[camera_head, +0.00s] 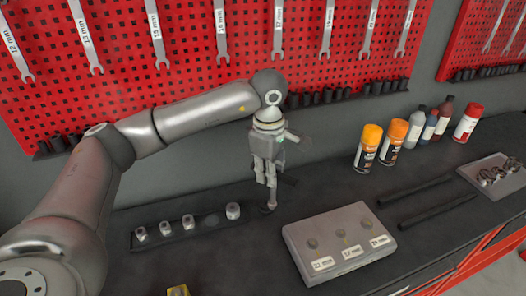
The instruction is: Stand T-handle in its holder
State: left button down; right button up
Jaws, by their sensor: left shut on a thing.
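My left gripper (270,203) points down over the workbench, at the right end of a dark socket rail. Its fingers are close together and shut on what appears to be the T-handle, of which only small dark parts show beside and below the fingers. Most of it is hidden by the gripper. A grey block (370,262) with several round holes and millimetre labels sits on the bench to the right of the gripper, apart from it. I cannot tell for sure which piece is the T-handle's holder. My right gripper is not in view.
The dark rail (160,242) carries several metal sockets, with one empty spot. Orange-capped spray cans (367,148) and bottles (432,125) stand at the back right. Two black bars (440,212) and a grey tray (472,172) lie at right. Wrenches hang on a red pegboard (190,70).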

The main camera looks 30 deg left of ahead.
pick_arm(q)
jog(key=w+a+n, duration=0.4)
jog(key=w+n, duration=0.1)
jog(key=n, duration=0.5)
notch_tip(320, 180, down, 6)
jog(key=b, duration=0.3)
jog(key=shift+a+y, duration=0.25)
jog(key=shift+y, duration=0.15)
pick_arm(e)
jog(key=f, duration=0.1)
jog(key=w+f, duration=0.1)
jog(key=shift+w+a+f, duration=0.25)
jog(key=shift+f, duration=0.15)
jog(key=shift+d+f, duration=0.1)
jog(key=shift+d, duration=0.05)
pick_arm(q)
jog(key=shift+f+b, duration=0.35)
jog(key=shift+b, duration=0.15)
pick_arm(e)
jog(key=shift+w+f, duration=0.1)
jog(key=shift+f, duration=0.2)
